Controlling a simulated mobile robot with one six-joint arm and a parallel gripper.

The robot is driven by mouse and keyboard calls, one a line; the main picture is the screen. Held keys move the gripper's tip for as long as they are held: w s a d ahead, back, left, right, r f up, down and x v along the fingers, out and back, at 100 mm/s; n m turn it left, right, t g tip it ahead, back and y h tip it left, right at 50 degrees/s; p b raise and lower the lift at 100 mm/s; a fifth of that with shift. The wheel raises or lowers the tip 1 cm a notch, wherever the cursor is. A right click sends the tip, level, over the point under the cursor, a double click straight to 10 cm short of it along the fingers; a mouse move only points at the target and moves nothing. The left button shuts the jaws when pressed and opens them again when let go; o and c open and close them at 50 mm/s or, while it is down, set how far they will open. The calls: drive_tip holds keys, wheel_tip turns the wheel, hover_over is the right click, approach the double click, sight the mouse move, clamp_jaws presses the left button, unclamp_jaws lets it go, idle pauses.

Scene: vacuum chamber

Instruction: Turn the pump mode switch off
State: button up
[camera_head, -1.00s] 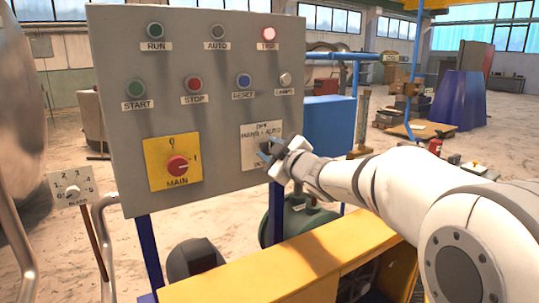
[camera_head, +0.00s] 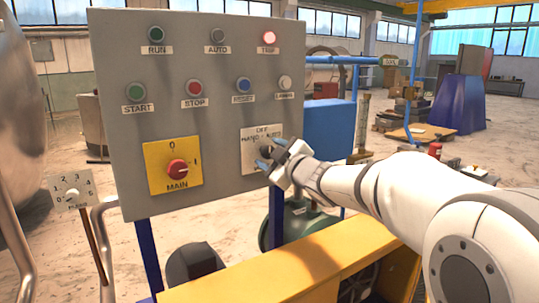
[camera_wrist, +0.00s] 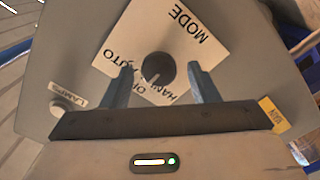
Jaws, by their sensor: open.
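The pump mode switch is a round black knob (camera_wrist: 158,70) on a white plate (camera_head: 259,135) lettered OFF, HAND and AUTO, at the lower right of the grey panel. In the wrist view the plate also reads MODE. A short pale mark on the knob points down and slightly left in that view, roughly toward OFF; its exact setting is unclear. My gripper (camera_wrist: 164,80) is open, its two fingers on either side of the knob with a gap at each side. In the head view my gripper (camera_head: 271,157) is close to the plate and hides part of it.
The grey panel (camera_head: 120,60) also carries a red MAIN switch (camera_head: 178,169) on a yellow plate, several buttons and a lit red TRIP lamp (camera_head: 269,38). A LAMPS button (camera_wrist: 57,109) is near my left finger in the wrist view. A yellow bench (camera_head: 250,270) stands below.

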drive_tip(key=v, duration=0.7)
drive_tip(key=shift+s+d, duration=0.15)
drive_tip(key=shift+s, duration=0.05)
